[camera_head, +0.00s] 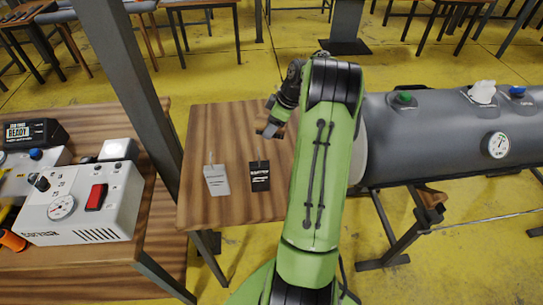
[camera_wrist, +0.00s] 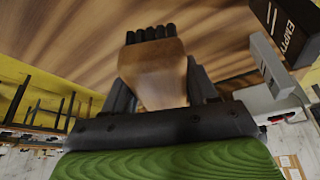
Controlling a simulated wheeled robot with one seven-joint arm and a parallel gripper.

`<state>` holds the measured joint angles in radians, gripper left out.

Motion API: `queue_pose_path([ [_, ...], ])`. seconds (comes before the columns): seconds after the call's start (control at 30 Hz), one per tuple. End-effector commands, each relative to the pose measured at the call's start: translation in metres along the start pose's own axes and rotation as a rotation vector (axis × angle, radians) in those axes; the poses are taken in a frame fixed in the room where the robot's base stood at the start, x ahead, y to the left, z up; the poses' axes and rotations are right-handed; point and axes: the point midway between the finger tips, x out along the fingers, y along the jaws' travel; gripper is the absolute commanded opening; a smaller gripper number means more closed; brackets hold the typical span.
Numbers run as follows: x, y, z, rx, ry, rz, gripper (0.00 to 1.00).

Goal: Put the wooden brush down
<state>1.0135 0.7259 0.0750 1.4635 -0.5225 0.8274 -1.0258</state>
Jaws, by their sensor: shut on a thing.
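The wooden brush (camera_wrist: 152,72) shows in the wrist view, with a light brown wooden body and a row of dark bristles at its far end. My gripper (camera_wrist: 162,92) is shut on it, with a dark finger at each side. The bristle end points toward the wooden table (camera_head: 228,122). I cannot tell whether the bristles touch the tabletop. In the head view my gripper (camera_head: 270,129) is over the middle of this table, left of my green arm. The brush cannot be made out there.
A white tag (camera_head: 216,181) and a black tag (camera_head: 260,177) lie at the table's front. The back left of the tabletop is clear. A grey post (camera_head: 128,75) and a control box (camera_head: 82,205) stand left. A grey tank (camera_head: 440,135) lies right.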

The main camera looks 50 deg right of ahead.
Motion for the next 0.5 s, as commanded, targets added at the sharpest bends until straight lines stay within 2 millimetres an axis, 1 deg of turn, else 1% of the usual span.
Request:
queue_pose_path([
  [0.2, 0.040, -0.001, 0.016, 0.001, 0.000, -0.003, 0.24],
  [0.33, 0.060, -0.001, 0.025, -0.001, 0.001, -0.002, 0.24],
  [0.43, 0.081, -0.001, 0.034, 0.001, -0.001, -0.004, 0.24],
  [0.5, 0.089, -0.001, 0.037, -0.001, 0.000, -0.002, 0.24],
])
